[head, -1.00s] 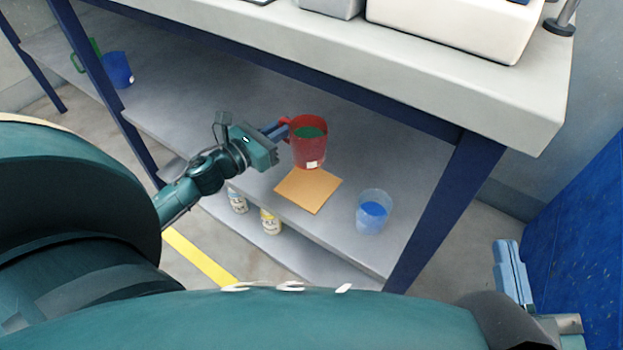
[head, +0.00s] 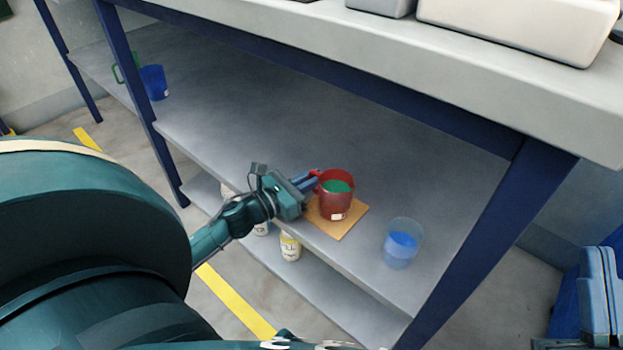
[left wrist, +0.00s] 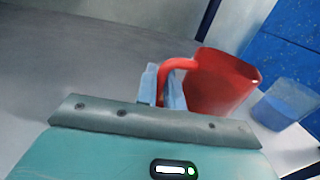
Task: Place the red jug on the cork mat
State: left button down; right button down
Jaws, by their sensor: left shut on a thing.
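The red jug (head: 335,203), with green contents and a white label, is upright over the cork mat (head: 350,226) on the shelf. I cannot tell whether its base touches the mat. My left gripper (head: 313,181) is shut on the jug's handle, on the jug's left side. In the left wrist view the blue fingers (left wrist: 165,88) are around the handle of the red jug (left wrist: 222,82). The jug hides part of the mat. My right gripper (head: 600,290) is at the lower right, away from the shelf; its opening is unclear.
A clear cup with blue contents (head: 402,243) stands right of the mat, near the shelf's front edge. A blue jug (head: 154,82) is far left. Bottles (head: 290,247) stand on the lower shelf. A navy table leg (head: 490,230) is at right. The shelf behind is clear.

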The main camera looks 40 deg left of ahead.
pick_arm(q)
jog(key=c, duration=1.9)
grip_release()
jog(key=o, duration=0.4)
pick_arm(e)
jog(key=shift+r+y, duration=0.1)
jog(key=shift+y, duration=0.2)
jog(key=shift+r, duration=0.1)
